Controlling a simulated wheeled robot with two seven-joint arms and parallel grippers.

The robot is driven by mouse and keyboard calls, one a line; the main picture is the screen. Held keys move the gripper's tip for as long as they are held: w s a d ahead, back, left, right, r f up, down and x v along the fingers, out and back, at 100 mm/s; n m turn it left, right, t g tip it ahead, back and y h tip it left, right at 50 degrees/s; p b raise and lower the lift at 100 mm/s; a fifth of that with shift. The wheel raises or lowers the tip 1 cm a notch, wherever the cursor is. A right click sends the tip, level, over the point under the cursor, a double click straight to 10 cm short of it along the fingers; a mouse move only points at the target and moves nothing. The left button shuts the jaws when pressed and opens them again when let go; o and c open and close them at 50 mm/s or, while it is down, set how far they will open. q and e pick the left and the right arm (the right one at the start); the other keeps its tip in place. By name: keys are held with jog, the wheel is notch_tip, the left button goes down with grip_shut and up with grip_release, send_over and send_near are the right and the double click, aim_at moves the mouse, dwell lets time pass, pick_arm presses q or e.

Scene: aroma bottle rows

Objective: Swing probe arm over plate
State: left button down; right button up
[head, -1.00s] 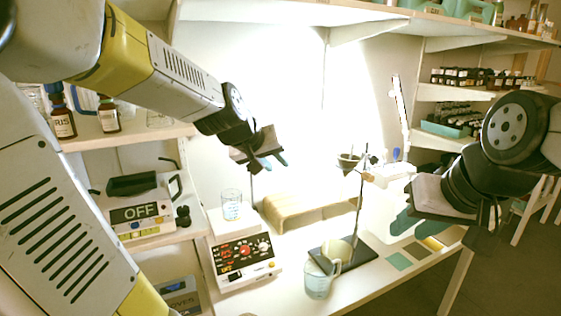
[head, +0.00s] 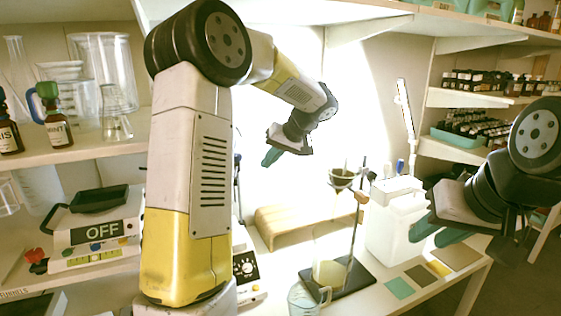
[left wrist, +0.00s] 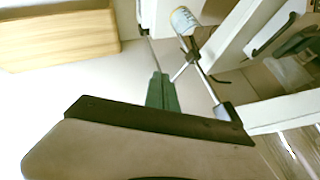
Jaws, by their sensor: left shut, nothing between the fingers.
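My left gripper (head: 270,157) hangs above the bench, tilted down, its teal fingers together and empty. In the left wrist view its fingers (left wrist: 162,92) point toward a thin metal rod assembly (left wrist: 205,80) with a dark end piece, which looks like the probe arm. I cannot tell whether they touch. A beaker (left wrist: 183,20) is just beyond it. In the head view a thin upright post (head: 238,190) shows beside my left arm. The hot plate unit (head: 246,266) shows only its dial edge; my arm hides its plate. My right gripper (head: 434,233) is open and empty at the right.
A wooden riser (head: 285,228) stands at the back. A clamp stand (head: 355,276), a jug (head: 305,299) and a white container (head: 395,225) stand on the bench. At the left are an OFF-display device (head: 100,235) and shelved glassware (head: 100,75). Coloured squares (head: 400,288) lie at the front right.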

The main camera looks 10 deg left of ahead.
pick_arm(q)
jog(key=a+f, duration=0.4)
jog(key=a, duration=0.4)
jog(key=shift+w+f, duration=0.2)
jog(key=shift+f, duration=0.2)
jog(key=shift+a, duration=0.1)
jog(key=shift+s+a+m+t+h, duration=0.35)
jog(key=shift+a+m+t, duration=0.2)
jog(key=shift+a+m, duration=0.45)
jog(key=shift+s+a+m+t+h, duration=0.3)
jog(key=shift+a+m+t+h, duration=0.25)
jog(key=shift+a+m, duration=0.4)
jog(key=shift+s+a+m+t+h, duration=0.3)
jog(key=shift+a+m+t, duration=0.3)
jog(key=shift+a+m, duration=0.4)
